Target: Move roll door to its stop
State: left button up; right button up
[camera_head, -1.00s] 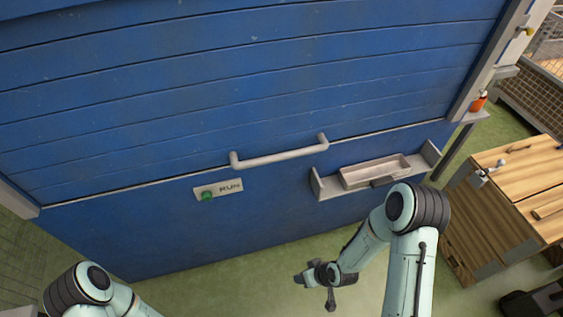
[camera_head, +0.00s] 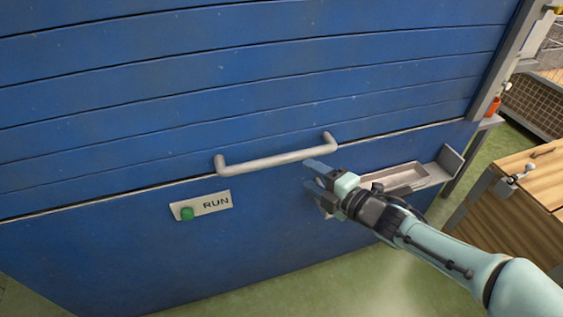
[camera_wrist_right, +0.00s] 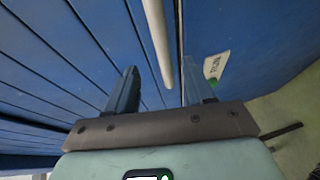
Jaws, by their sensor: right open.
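The blue slatted roll door (camera_head: 230,90) fills most of the head view, its lower edge meeting a flat blue panel (camera_head: 270,240). A pale grey bar handle (camera_head: 275,161) is fixed across the door near that edge. My right gripper (camera_head: 312,172) is open and empty just below the handle's right end. In the right wrist view the handle (camera_wrist_right: 157,45) points down between my two open fingers (camera_wrist_right: 163,95); I cannot tell whether they touch it. My left gripper is not in view.
A RUN plate (camera_head: 201,205) with a green button (camera_head: 187,213) sits below the handle. A shallow grey tray (camera_head: 400,178) is on the panel behind my right arm. A wooden cabinet (camera_head: 520,190) stands at the right. Green floor shows below.

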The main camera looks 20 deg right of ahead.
aim_at(285, 161)
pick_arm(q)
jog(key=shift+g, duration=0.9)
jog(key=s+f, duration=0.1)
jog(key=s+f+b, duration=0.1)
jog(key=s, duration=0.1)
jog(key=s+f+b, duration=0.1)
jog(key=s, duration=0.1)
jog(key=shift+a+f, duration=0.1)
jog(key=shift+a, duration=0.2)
pick_arm(e)
jog(key=x, duration=1.1)
jog(key=shift+w+a+f, duration=0.1)
jog(key=shift+w+f, duration=0.1)
jog(key=shift+w, duration=0.05)
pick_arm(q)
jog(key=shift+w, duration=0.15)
pick_arm(e)
grip_shut()
